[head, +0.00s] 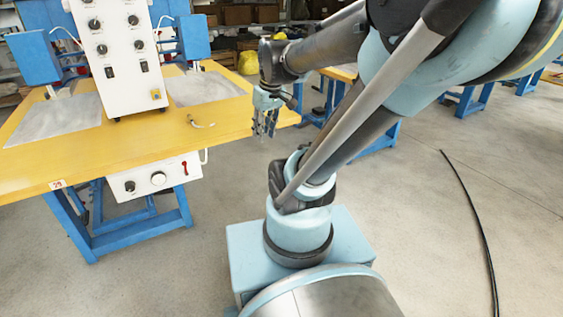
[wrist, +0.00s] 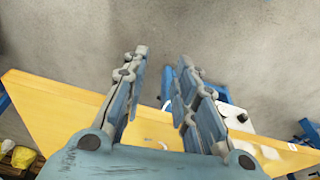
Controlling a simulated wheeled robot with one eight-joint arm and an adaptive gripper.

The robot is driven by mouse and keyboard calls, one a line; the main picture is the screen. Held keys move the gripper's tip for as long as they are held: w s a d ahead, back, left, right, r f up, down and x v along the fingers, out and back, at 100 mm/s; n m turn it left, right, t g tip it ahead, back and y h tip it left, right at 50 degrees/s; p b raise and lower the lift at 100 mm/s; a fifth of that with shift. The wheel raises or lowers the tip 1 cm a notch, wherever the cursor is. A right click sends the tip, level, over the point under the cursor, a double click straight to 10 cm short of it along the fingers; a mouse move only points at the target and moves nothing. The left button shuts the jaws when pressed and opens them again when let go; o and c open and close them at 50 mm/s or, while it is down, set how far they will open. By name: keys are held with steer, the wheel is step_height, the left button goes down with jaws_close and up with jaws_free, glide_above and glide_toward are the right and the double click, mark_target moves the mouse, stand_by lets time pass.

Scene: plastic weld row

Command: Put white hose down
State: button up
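A short, curved whitish hose piece (head: 201,122) lies on the yellow table (head: 225,112), near its front right part. A pale curved shape, possibly this hose, shows partly between the finger bases in the wrist view, too small to be sure. My gripper (head: 264,133) hangs fingers down at the table's right end, apart from the hose and to its right. In the wrist view my gripper (wrist: 160,75) has its two fingers spread with a clear gap and nothing held between them. Its tips show against the grey floor, past the table edge.
A white control panel (head: 122,55) stands on the table between two blue machine units (head: 34,58) (head: 192,38). A white switch box (head: 153,177) hangs under the front edge. A black cable (head: 473,200) lies on the open floor at right.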

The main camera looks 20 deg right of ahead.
steer(key=s+d+f+m+h, duration=0.1)
steer(key=s+d+f+m, duration=0.2)
steer(key=s+f, duration=0.4)
steer(key=shift+s+d+f+m, duration=0.15)
steer(key=shift+s+d+m, duration=0.2)
steer(key=shift+s+m, duration=0.55)
steer(key=shift+w+f, duration=0.2)
steer(key=shift+w, duration=0.3)
steer(key=shift+o, duration=0.3)
stand_by(0.5)
